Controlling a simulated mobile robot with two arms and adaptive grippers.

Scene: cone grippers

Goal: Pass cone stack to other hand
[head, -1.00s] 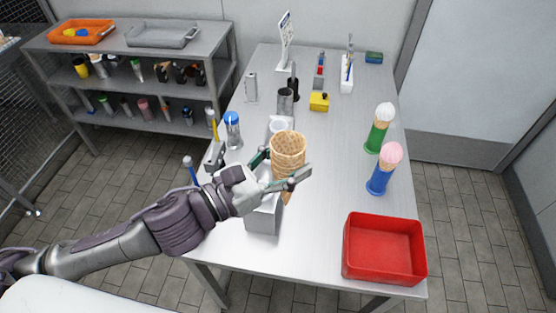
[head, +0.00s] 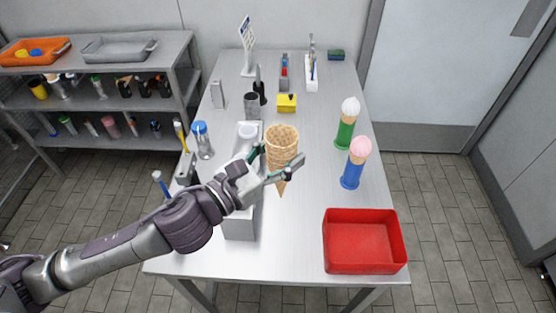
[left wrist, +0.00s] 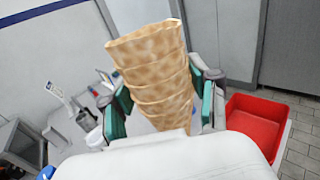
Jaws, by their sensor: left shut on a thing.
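The cone stack (head: 282,144), several nested tan waffle cones, is held upright with its tip down above the table. My left gripper (head: 277,164) is shut on it; its fingers lie on either side of the cones. In the left wrist view the cone stack (left wrist: 155,75) stands between the green-padded fingers of my left gripper (left wrist: 160,105). My right gripper is not in any view.
A red bin (head: 364,242) sits at the table's front right. A blue holder (head: 351,175) and a green holder (head: 345,134) carry cones with pink and white tops. A grey box (head: 240,222) stands under my left arm. A yellow box (head: 287,102) is farther back.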

